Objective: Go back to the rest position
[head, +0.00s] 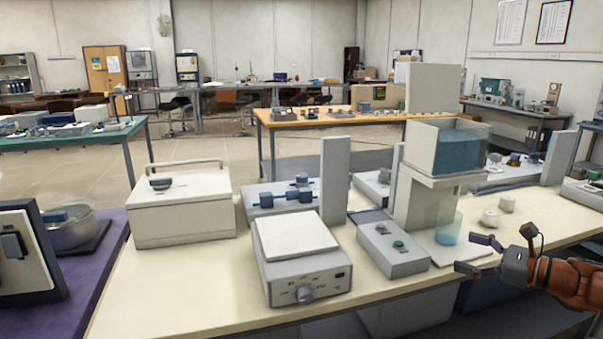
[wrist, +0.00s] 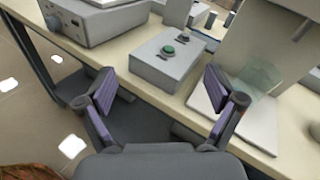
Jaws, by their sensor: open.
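My gripper (head: 474,254) is at the right in the head view, at the front edge of the cream-topped bench (head: 190,290). Its two fingers are spread and nothing is between them. In the wrist view my gripper (wrist: 165,95) also shows open, with its purple-padded fingers apart. Beyond the fingers stands a grey box with a green button (wrist: 168,58); this control box (head: 392,252) is left of my gripper in the head view. A glass beaker with blue liquid (head: 448,228) stands on a white base just beyond my gripper.
A tall stand holds a clear tank of blue water (head: 457,150) above the beaker. A hotplate-like device (head: 298,255) and a white lidded box (head: 181,207) stand on the bench to the left. Open floor shows in the wrist view's lower left.

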